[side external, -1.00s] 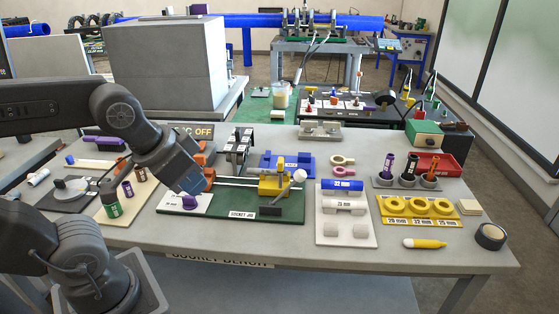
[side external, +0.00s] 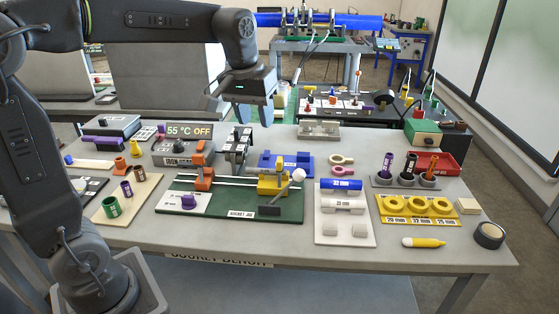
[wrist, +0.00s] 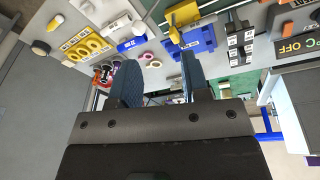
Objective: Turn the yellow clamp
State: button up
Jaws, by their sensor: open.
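The yellow clamp (side external: 270,184) sits on the right part of the green socket jig (side external: 236,207), on its rails. Its grey lever slants up to a white ball knob (side external: 298,175). An orange clamp (side external: 204,180) stands on the left part of the jig. In the wrist view the yellow clamp (wrist: 183,15) shows at the top, beyond the fingertips and partly cut by the frame. My gripper (side external: 240,108) is open and empty, raised well above and behind the jig. Its two blue fingers (wrist: 158,62) are apart in the wrist view, with nothing between them.
A blue holder (side external: 299,166) lies behind the yellow clamp. A dark stand (side external: 235,148) and the heater box (side external: 172,152), reading 55 °C OFF, stand behind left. A white pipe tray (side external: 345,238) is to the right.

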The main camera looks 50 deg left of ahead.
aim_at(280, 159)
jog(key=w+a+f+n+g, duration=0.1)
jog(key=w+a+f+n, duration=0.15)
jog(key=w, duration=0.35)
jog(key=w+a+f+n+g, duration=0.1)
jog(key=w+a+f, duration=0.1)
jog(key=w+a, duration=0.25)
jog(key=f, duration=0.9)
jog(key=w+f, duration=0.1)
jog(key=f, duration=0.4)
jog(key=shift+d, duration=0.4)
grip_shut()
